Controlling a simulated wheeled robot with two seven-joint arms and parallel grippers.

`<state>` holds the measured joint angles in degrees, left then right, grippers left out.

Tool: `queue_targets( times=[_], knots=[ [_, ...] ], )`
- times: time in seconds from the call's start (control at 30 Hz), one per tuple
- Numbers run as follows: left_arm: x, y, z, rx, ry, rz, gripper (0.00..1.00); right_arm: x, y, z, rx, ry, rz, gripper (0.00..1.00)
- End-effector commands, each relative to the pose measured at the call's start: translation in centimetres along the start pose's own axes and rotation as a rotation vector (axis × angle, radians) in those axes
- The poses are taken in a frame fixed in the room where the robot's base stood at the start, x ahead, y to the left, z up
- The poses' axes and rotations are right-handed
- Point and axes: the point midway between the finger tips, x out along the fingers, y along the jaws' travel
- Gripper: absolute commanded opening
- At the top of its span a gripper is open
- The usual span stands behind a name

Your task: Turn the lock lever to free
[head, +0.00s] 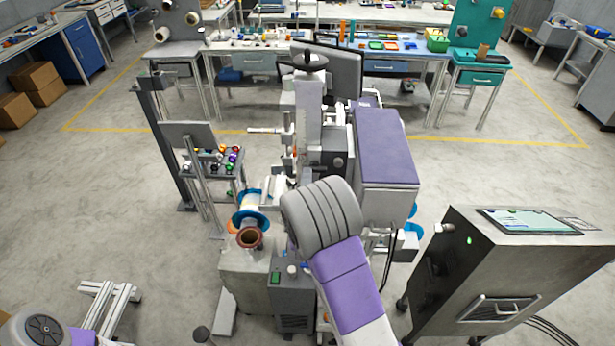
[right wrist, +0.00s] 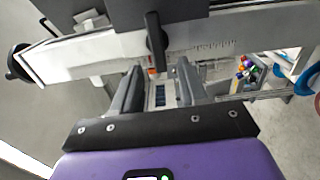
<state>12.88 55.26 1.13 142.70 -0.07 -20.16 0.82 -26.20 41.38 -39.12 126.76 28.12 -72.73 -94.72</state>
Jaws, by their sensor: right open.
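The lock lever, as I take it, is the black lever (right wrist: 157,38) at the top centre of the right wrist view. It lies across a pale rail (right wrist: 85,52) marked with a scale. My right gripper (right wrist: 159,78) is open and empty. Its two grey fingers point at the rail, and the lever's rounded end lies beyond the gap between them. I see no contact with the lever. In the head view the upright column (head: 308,125) stands in the middle, and the lever cannot be made out there. My left gripper is not in view.
A black handwheel (head: 303,59) tops the column. A monitor (head: 335,72) stands behind it. A small stand with coloured balls (head: 222,158) is to the left. A console (head: 515,265) stands at the right. Workbenches line the back, with open floor between.

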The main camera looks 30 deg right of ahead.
Motion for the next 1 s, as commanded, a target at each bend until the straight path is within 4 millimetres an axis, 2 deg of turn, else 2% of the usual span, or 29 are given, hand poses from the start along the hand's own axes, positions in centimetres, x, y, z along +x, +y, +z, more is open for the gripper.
queue_targets(
  times=[0.1,0.3,0.87,0.97,1.0],
  knots=[
    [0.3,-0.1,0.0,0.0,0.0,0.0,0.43,-2.0,-0.1,-0.1,0.001,0.003,-0.001,0.43],
    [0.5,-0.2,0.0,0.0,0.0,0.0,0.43,-4.1,0.0,-0.1,0.0,0.002,-0.001,0.43],
    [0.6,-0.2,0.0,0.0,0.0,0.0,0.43,-4.4,-0.1,0.0,0.001,0.001,-0.002,0.43],
    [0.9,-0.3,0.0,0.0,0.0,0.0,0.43,-4.5,-1.6,-0.1,0.027,0.011,-0.038,0.43],
    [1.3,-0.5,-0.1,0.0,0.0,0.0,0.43,-4.7,-3.0,-0.3,0.053,0.019,-0.071,0.43]
  ],
)
